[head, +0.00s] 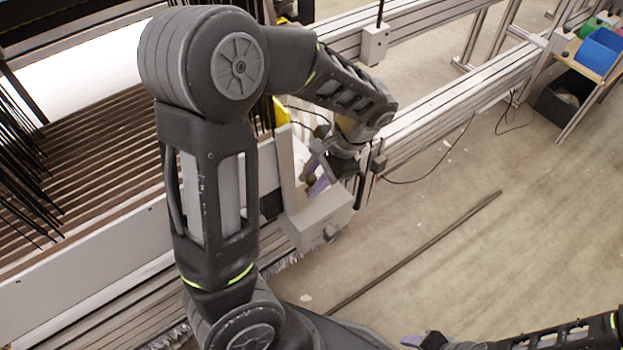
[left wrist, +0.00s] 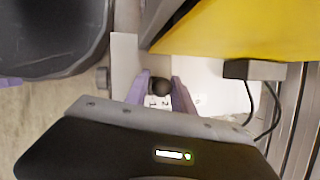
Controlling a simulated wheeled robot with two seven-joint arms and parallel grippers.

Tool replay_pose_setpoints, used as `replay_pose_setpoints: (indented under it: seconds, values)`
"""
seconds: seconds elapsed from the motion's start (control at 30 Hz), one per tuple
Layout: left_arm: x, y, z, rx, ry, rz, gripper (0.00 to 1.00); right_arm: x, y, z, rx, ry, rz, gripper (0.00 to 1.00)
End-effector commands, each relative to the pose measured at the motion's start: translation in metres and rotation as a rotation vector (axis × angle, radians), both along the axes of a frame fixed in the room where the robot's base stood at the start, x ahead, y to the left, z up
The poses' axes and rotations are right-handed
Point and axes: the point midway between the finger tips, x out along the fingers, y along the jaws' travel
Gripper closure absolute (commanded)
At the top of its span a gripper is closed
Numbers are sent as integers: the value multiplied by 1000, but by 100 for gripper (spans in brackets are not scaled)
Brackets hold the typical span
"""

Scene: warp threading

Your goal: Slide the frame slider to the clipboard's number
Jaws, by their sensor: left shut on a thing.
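The slider's dark round knob (left wrist: 160,87) sits between the purple fingers of my left gripper (left wrist: 162,92) in the left wrist view. The fingers are shut on it. A white plate with small printed digits (left wrist: 158,102) lies just below the knob; "1" and "2" seem to show, the rest is too small or covered. In the head view my left gripper (head: 318,186) reaches down to a light grey block (head: 322,217) at the end of the frame. My right gripper (head: 422,340) shows only partly at the bottom edge, apart from the frame. I cannot make out a clipboard.
A long aluminium rail (head: 440,108) runs along the frame, with cables beside it. A dark rod (head: 415,252) lies on the floor. A yellow part (left wrist: 240,28) is close to the left gripper. Blue and green bins (head: 602,50) stand far right. The floor on the right is mostly clear.

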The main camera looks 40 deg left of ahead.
Motion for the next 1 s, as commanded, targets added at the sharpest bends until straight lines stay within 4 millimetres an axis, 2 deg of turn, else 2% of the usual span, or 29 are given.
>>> replay_pose_setpoints:
  seconds: [0.03, 0.27, 1.0]
  values:
    - [0, 1, 0, 1, -2, 0, 81, 0, 0, 0, 0, 0, 0, 48]
    - [1, 1, 0, 2, -2, 0, 100, 0, 0, 0, 0, 0, 0, 48]
    - [1, 1, 1, 3, -4, -1, 100, 0, 0, 0, 0, 0, 0, 48]
